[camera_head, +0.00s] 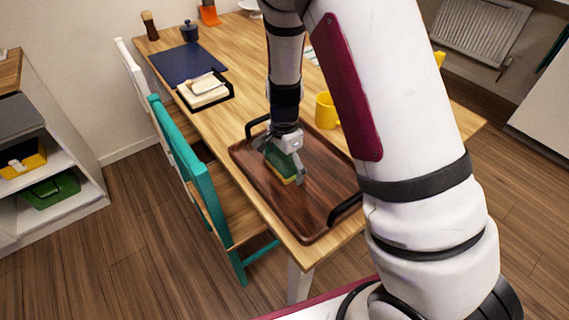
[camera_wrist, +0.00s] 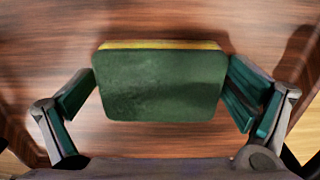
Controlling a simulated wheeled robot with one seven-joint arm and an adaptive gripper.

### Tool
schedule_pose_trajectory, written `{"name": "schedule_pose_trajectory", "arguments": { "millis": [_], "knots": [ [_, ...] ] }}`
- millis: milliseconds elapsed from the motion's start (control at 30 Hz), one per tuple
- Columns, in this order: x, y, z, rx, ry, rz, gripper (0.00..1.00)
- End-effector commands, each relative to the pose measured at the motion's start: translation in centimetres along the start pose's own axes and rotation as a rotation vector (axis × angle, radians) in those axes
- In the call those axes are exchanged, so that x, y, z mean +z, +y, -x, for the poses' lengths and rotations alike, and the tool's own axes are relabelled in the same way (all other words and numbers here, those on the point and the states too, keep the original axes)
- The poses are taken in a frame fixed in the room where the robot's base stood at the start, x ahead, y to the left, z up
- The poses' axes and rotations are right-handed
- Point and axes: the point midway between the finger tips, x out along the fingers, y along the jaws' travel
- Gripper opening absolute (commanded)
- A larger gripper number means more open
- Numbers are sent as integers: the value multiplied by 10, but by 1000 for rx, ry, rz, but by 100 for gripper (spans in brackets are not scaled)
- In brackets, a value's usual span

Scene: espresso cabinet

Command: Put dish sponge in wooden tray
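The dish sponge (camera_head: 283,166) is green on its upper face with a yellow layer below. It also fills the middle of the wrist view (camera_wrist: 160,86). My gripper (camera_head: 283,163) points down over the dark wooden tray (camera_head: 318,205) with the sponge between its fingers. In the wrist view both fingertips meet the sponge's left and right edges. The sponge is inside the tray's outline, low over its floor; I cannot tell whether it touches the floor. The tray has black handles and lies at the near end of the table.
A yellow mug (camera_head: 326,111) stands just behind the tray. A black holder with a pale block (camera_head: 205,91) and a dark blue mat (camera_head: 188,64) lie farther back on the table (camera_head: 235,75). A teal chair (camera_head: 205,190) stands along the left side. Bare tabletop lies behind the tray.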

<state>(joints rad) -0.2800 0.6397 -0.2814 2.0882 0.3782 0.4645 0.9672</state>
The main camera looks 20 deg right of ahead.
Motion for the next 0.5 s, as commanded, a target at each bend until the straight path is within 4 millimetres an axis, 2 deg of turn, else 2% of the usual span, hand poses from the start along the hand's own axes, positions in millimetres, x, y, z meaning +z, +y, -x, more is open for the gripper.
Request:
{"name": "schedule_pose_trajectory", "arguments": {
  "millis": [267,367,500],
  "knots": [
    [0,0,4,-1,0,0,98],
    [1,-1,14,-2,0,1,98],
    [0,-1,40,-5,1,2,98]
  ]
}}
